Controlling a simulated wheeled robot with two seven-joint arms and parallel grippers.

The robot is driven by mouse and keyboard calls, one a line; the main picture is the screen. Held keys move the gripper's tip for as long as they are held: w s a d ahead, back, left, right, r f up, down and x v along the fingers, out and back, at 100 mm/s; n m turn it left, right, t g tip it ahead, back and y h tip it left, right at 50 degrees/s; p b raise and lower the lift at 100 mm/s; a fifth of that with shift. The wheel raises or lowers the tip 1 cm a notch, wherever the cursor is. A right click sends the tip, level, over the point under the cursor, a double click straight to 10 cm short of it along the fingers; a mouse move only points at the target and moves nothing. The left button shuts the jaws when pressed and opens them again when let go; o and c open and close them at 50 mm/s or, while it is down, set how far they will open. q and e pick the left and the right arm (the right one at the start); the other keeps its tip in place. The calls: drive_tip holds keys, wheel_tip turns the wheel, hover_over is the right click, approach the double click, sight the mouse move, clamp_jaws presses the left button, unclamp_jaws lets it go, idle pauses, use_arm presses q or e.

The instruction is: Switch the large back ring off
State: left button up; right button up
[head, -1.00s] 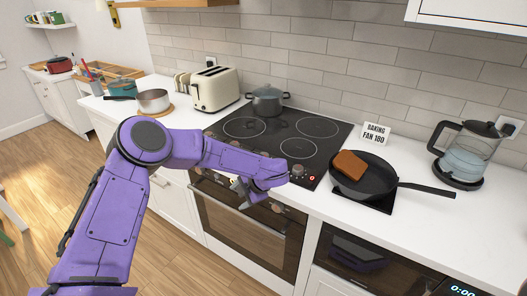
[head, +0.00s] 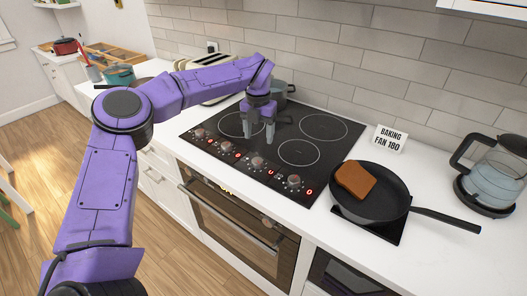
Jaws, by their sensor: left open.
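The black hob (head: 262,190) is set in the white counter. A large bare ring (head: 325,127) shows at its back right, with a smaller ring (head: 299,152) in front of it. Another ring (head: 230,126) at the left is partly behind my gripper. Several knobs line the front edge, including the rightmost knob (head: 293,182) and one left of it (head: 257,164), with small red displays beside them. My left gripper (head: 258,138) is open and empty, fingers pointing down over the hob behind the knobs. My right gripper is out of view.
A grey pot (head: 283,89) at the back of the hob is partly hidden by my arm. A pan (head: 376,204) with a brown slab (head: 355,180), a sign (head: 390,139) and a kettle (head: 490,178) stand right. A toaster (head: 207,64) is behind my arm.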

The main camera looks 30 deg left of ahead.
use_arm(q)
drive_tip(key=p, duration=0.2)
hover_over(257, 160)
drive_tip(key=f, duration=0.5)
drive_tip(key=shift+s, duration=0.25)
drive_tip(key=f, duration=0.4)
drive_tip(key=shift+w+f, duration=0.2)
drive_tip(key=shift+w, duration=0.05)
drive_tip(key=shift+s, duration=0.1)
drive_tip(key=c, duration=1.1)
